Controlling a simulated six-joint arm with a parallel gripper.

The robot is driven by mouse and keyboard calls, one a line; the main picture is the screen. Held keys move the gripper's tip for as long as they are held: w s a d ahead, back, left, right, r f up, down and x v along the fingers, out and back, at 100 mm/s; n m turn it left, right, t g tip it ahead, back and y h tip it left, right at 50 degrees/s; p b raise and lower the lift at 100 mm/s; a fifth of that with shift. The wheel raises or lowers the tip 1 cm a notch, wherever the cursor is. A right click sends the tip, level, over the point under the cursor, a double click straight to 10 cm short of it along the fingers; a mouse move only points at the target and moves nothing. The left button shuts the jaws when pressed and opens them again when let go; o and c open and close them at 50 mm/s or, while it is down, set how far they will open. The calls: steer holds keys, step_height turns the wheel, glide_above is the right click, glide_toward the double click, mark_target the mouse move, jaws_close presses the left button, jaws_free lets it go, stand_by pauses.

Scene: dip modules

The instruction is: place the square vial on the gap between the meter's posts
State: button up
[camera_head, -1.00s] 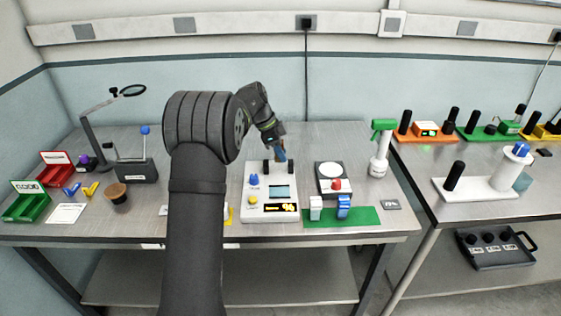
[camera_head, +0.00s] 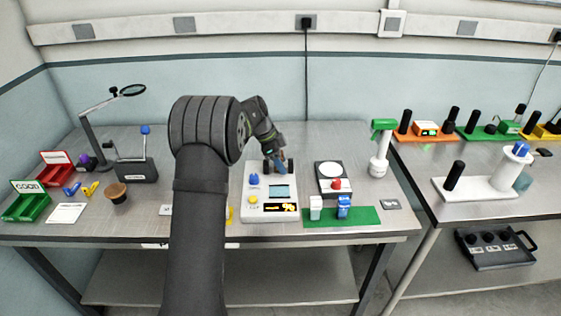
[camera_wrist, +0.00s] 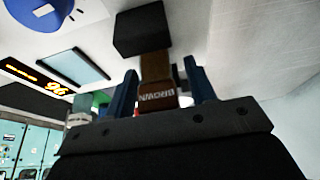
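The square vial (camera_wrist: 157,88) is brown with a label reading "BROWN". In the wrist view it sits between the blue fingers of my gripper (camera_wrist: 163,85), which appear shut on it. The white meter (camera_head: 256,212) stands on the bench, with a blue knob, a yellow knob, a screen and a lit display. Its black posts (camera_head: 266,166) are at its back edge; one post (camera_wrist: 140,30) shows just beyond the vial in the wrist view. In the head view my gripper (camera_head: 280,167) is low at the posts. The vial's lower end and its contact with the meter are hidden.
Right of the meter are a dark device with a round white plate (camera_head: 331,170) and a green mat (camera_head: 362,216) with small blocks. My arm covers the bench left of the meter.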

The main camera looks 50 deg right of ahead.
steer(key=shift+r, duration=0.1)
steer(key=v, duration=1.2)
steer(key=x, duration=1.2)
step_height(320, 180, up, 3)
steer(key=shift+f, duration=0.25)
steer(key=shift+r, duration=0.65)
